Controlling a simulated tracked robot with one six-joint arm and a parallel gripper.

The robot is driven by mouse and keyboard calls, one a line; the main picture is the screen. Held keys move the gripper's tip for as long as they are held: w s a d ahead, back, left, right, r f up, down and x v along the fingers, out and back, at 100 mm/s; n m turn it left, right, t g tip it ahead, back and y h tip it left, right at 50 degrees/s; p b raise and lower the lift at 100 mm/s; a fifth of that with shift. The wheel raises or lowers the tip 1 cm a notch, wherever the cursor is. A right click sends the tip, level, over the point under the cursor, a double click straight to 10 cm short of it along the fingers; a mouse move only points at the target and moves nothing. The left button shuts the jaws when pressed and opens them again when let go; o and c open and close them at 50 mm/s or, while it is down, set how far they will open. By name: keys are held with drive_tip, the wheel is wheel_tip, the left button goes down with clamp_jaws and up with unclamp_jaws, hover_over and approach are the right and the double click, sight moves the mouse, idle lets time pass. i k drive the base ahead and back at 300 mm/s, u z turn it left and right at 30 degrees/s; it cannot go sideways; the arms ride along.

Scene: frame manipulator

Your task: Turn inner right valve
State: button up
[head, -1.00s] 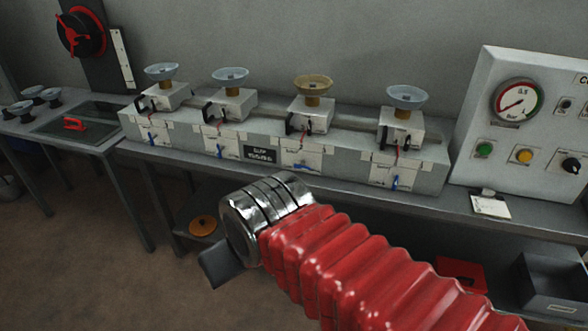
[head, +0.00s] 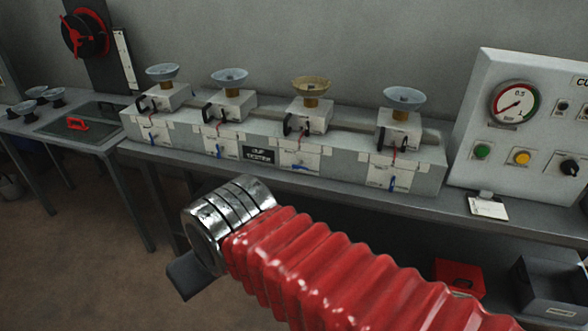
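The cup tester bench unit (head: 130,128) carries several stations in a row, each with a cup on top, a black lever and a small blue handle on its front. The inner right station has a tan cup (head: 311,86), a black lever (head: 287,127) and a blue handle (head: 300,167), which lies nearly flat. The blue handles of the other stations look closer to upright. My gripper (head: 190,275) is at the lower left, below and in front of the unit, apart from the valves. Only one dark finger part shows, so its opening is hidden.
A control panel (head: 545,90) with a gauge (head: 515,103) and buttons stands at the right. A side table (head: 25,130) with loose cups and a red handle (head: 76,123) is at the left. A red box (head: 460,278) and a grey bin (head: 550,290) sit low at the right.

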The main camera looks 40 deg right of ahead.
sight(300, 167)
drive_tip(key=u, duration=0.05)
drive_tip(key=i, duration=1)
drive_tip(key=z, duration=0.05)
